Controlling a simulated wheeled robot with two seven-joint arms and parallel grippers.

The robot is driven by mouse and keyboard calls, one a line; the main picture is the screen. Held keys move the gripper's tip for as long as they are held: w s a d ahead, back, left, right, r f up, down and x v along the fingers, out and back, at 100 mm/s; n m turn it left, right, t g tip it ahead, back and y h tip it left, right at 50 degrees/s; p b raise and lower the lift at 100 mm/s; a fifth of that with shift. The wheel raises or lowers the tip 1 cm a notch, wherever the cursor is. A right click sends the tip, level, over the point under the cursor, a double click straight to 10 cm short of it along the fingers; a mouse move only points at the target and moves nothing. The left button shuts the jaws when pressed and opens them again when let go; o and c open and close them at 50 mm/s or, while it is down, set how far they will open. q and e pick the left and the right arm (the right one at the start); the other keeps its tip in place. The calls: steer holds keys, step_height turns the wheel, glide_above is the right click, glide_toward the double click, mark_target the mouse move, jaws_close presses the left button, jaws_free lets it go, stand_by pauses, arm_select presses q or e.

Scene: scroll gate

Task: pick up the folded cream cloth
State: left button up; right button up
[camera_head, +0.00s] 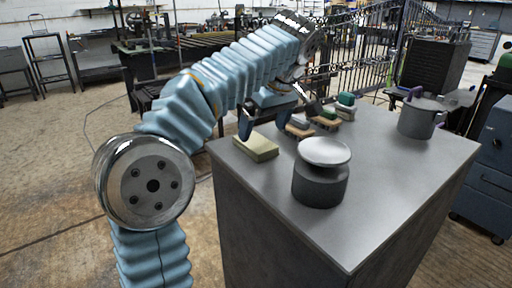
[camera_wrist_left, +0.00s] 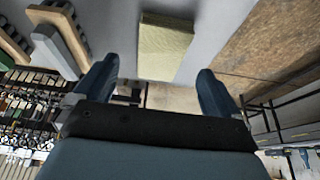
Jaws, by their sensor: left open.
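The folded cream cloth (camera_head: 256,147) lies flat on the grey table top (camera_head: 400,180), near its left edge in the head view. In the left wrist view the cloth (camera_wrist_left: 165,47) shows ahead of the jaws, between their lines and apart from both. My left gripper (camera_head: 267,128) is open and empty, just behind the cloth in the head view. Its two fingers (camera_wrist_left: 158,80) show in the left wrist view with nothing between them. My right gripper is not in view.
Several brushes or blocks (camera_head: 325,116) sit right of my left gripper. A grey pot with a pale round top (camera_head: 320,182) stands in front. Another grey pot (camera_head: 418,120) stands at the right. The table front is clear.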

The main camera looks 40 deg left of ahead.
mark_target(257, 142)
arm_select(q)
steer(key=x, duration=0.5)
steer(key=shift+a, duration=0.2)
steer(key=shift+c, duration=0.5)
steer(key=c, duration=1)
